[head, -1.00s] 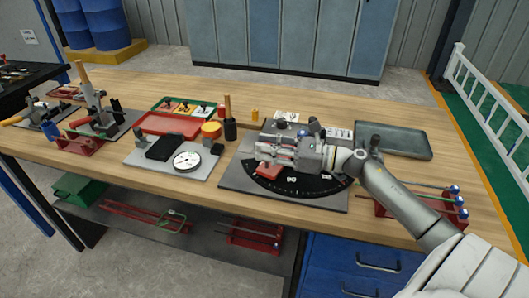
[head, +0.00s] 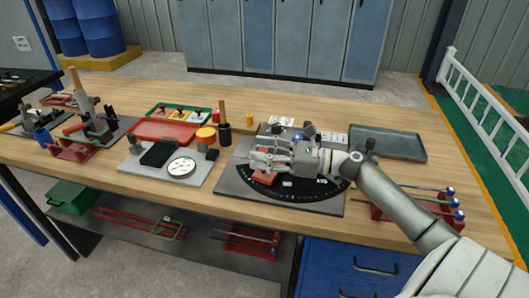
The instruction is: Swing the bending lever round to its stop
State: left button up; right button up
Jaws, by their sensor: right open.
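The bender is a grey base plate (head: 238,187) with a black angle dial (head: 290,188) marked in white, near the front middle of the bench. A red block (head: 265,179) shows at the dial's left side, partly under my right gripper. My right gripper (head: 258,161) reaches in from the right, over the bender, with its fingers pointing left; it is open. The gripper and wrist cover the middle of the bender, so I cannot make out the bending lever clearly or tell whether the fingers touch it. My left gripper is not in view.
A dial gauge (head: 181,168) on a grey plate and a dark cup (head: 224,134) stand left of the bender. A grey tray (head: 388,144) lies behind right, and a red rack with rods (head: 380,212) stands at the right. The bench's back strip is mostly clear.

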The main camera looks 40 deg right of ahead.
jog(key=shift+d, duration=0.1)
jog(key=v, duration=1.2)
